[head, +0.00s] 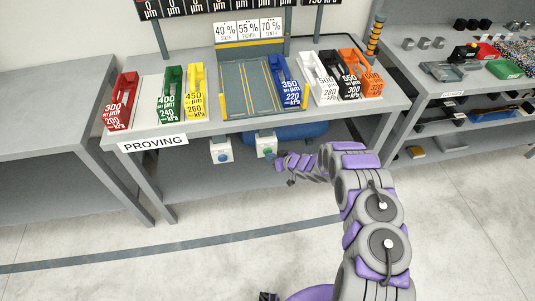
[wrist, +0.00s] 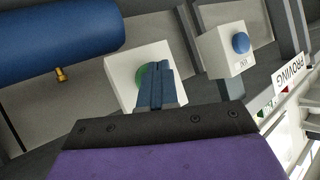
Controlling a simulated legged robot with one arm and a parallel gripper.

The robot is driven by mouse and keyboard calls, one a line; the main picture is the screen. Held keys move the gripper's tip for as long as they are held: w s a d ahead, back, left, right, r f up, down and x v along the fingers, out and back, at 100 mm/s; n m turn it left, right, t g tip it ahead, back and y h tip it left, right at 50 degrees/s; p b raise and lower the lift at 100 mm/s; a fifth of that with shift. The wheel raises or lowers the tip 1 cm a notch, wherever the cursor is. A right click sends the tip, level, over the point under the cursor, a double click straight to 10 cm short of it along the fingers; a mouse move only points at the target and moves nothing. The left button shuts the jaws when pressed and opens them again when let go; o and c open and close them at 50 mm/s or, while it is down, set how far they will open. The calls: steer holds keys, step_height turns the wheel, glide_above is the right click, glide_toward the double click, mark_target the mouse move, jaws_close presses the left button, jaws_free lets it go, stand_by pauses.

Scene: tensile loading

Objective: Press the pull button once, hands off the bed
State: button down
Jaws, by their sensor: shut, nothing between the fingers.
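Two white button boxes hang under the front edge of the proving bench. One has a green button (head: 265,151), the other a blue button (head: 223,156). In the wrist view the green button (wrist: 143,77) is partly hidden behind my closed fingers, and the blue button (wrist: 241,42) is clear to the right. The green box's label is hidden; the blue one's is too small to read surely. My gripper (wrist: 154,70) is shut and empty, pointed at the green button; I cannot tell whether it touches. The grey bed (head: 250,88) with yellow lines lies on the bench, away from my gripper.
Open floor lies in front.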

steer(key=shift+w, duration=0.15)
stand_by(0.3)
steer(key=shift+s+d, duration=0.1)
steer(key=shift+s, duration=0.5)
steer(key=s+d+p, duration=0.1)
steer(key=s+p, duration=0.1)
steer(key=s, duration=0.3)
steer(key=shift+s+d, duration=0.35)
steer(key=shift+s, duration=0.05)
stand_by(2.7)
